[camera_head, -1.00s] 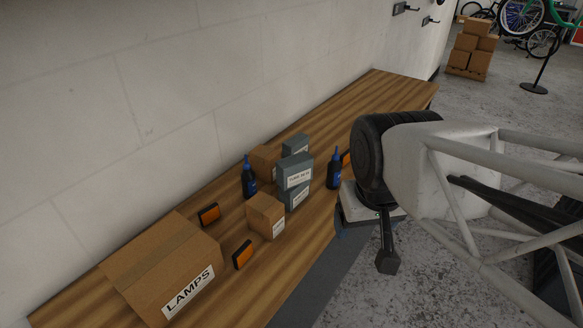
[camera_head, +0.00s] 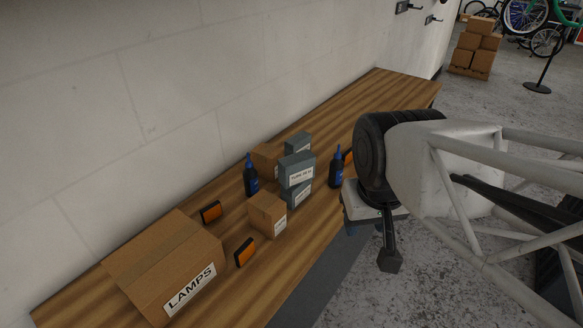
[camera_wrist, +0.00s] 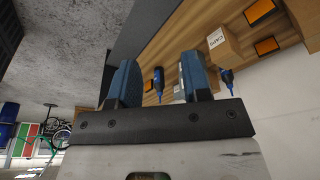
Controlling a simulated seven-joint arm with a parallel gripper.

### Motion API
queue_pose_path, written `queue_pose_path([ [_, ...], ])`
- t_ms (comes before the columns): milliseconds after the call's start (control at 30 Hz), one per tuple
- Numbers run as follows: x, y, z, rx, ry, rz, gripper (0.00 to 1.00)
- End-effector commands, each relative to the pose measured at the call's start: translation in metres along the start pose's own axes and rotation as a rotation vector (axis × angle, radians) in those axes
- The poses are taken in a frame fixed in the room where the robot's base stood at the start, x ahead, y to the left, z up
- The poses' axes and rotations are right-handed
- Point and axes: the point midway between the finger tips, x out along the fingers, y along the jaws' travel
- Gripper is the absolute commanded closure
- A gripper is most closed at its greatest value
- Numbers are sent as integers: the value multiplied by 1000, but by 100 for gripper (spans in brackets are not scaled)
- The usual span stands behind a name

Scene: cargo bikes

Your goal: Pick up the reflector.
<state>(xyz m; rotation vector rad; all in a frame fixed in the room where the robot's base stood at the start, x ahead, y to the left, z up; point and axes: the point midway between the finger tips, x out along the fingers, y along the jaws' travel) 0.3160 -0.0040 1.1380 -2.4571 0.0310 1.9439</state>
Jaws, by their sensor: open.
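Several orange reflectors with black frames are on the wooden bench. One reflector (camera_head: 244,252) stands beside the lamps box, in front of another reflector (camera_head: 211,212) nearer the wall. A third orange piece (camera_head: 348,157) is partly hidden behind my arm. In the wrist view, reflectors show at the upper right (camera_wrist: 260,10), (camera_wrist: 266,46), with an orange patch (camera_wrist: 148,85) between my fingers. My gripper (camera_wrist: 158,70) is open with blue fingers and nothing held. In the head view, my gripper (camera_head: 362,228) is at the bench's front edge, largely hidden by my arm.
The lamps carton (camera_head: 160,262), a small carton (camera_head: 267,214) and grey-blue boxes (camera_head: 297,170) crowd the bench. The far end of the bench (camera_head: 385,95) is clear.

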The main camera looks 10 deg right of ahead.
Motion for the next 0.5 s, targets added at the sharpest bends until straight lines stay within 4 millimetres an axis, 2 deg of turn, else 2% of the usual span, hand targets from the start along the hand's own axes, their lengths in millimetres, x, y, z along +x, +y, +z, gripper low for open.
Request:
queue_pose_path([
  [333,1,-1,-1,5,-2,-1,56],
  [500,6,-9,-10,38,-15,-6,56],
])
